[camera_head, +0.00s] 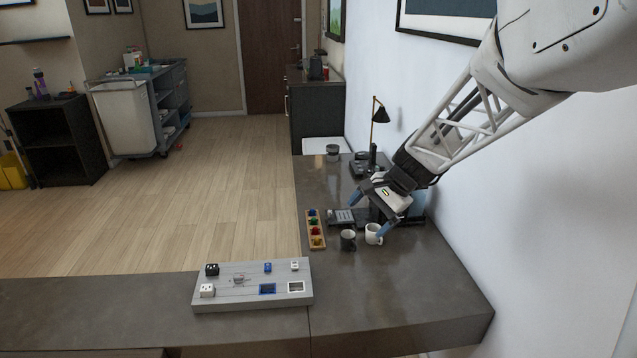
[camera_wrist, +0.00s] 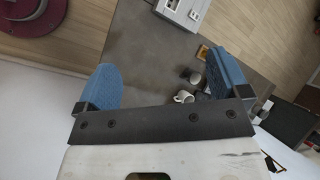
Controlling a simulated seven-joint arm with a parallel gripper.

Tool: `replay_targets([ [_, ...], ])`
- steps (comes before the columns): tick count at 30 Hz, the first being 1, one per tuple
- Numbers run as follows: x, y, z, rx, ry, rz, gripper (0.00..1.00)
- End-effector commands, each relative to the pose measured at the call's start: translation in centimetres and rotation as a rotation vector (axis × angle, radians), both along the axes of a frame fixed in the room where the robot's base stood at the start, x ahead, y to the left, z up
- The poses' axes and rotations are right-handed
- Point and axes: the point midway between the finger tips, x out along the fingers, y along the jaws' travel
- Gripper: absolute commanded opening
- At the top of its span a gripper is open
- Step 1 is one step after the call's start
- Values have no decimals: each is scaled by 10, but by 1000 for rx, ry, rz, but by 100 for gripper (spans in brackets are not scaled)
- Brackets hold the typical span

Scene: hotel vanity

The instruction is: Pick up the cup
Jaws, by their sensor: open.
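Two cups stand upright side by side on the dark counter. The white cup (camera_head: 373,234) is on the right, and it also shows in the wrist view (camera_wrist: 182,97). The dark grey cup (camera_head: 348,240) is just left of it and shows in the wrist view (camera_wrist: 195,79) near the right finger. My gripper (camera_head: 371,214) is open with its blue fingers spread wide. In the wrist view, my gripper (camera_wrist: 165,75) has the white cup between its fingers in the picture, right of centre, with nothing held. In the head view one finger overlaps the area beside the white cup; touching cannot be told.
A wooden tray of small coloured items (camera_head: 316,231) lies left of the cups. A grey board with blocks (camera_head: 252,298) lies at the front left. A black lamp (camera_head: 380,114) and dark items stand behind. The counter's front right (camera_head: 420,285) is clear; a white wall borders the right.

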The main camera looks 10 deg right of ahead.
Motion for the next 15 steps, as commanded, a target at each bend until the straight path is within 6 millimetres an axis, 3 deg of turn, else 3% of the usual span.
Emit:
replay_targets([
  [15,114,-42,-65,246,131,-294,94],
])
